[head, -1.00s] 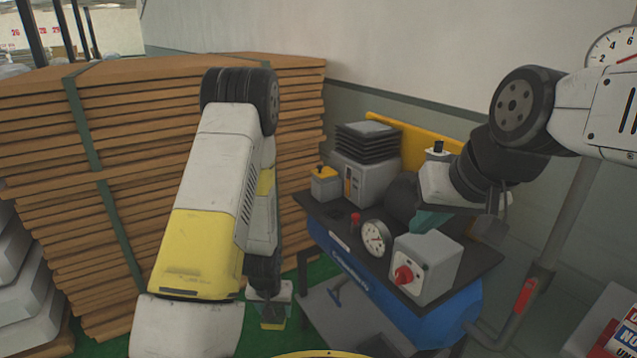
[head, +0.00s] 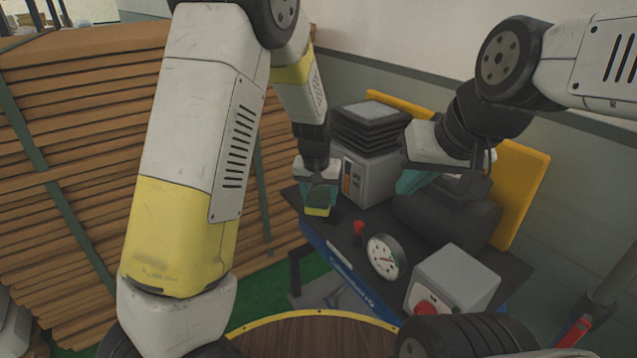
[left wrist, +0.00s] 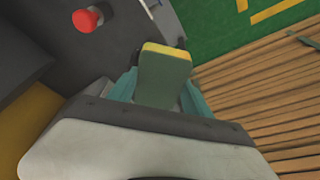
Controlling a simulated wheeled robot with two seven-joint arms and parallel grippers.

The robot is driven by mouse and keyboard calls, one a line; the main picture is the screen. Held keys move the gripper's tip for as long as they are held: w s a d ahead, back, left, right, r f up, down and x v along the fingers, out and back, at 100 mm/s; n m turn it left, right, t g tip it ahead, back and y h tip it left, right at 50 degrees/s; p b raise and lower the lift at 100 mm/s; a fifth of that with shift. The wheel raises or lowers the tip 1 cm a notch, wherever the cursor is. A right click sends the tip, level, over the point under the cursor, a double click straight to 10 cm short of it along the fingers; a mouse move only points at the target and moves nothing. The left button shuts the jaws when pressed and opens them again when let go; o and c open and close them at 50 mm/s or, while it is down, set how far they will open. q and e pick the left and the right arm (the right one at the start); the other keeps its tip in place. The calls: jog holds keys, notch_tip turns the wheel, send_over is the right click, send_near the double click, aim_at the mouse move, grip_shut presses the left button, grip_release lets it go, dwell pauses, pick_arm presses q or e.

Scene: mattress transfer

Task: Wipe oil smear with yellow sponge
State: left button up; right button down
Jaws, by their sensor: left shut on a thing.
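The sponge (head: 318,202), green with a yellow face, is in my left gripper (head: 319,186). It is above the left end of the dark top (head: 345,228) of the blue compressor. In the left wrist view the sponge (left wrist: 165,78) sits between the teal fingers of my left gripper (left wrist: 160,98), its yellow edge pointing away. Whether it touches the top cannot be told. My right gripper (head: 412,182) hangs above the back of the compressor, its fingers partly hidden, so its opening is unclear. I cannot make out an oil smear.
A grey unit (head: 368,178) with black stacked plates stands behind. A tall stack of brown boards (head: 70,150) fills the left.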

pick_arm(q)
send_over(320, 224)
jog(key=s, duration=0.1)
jog(key=shift+a+f, duration=0.1)
jog(key=shift+f, duration=2.6)
jog(key=shift+f, duration=0.95)
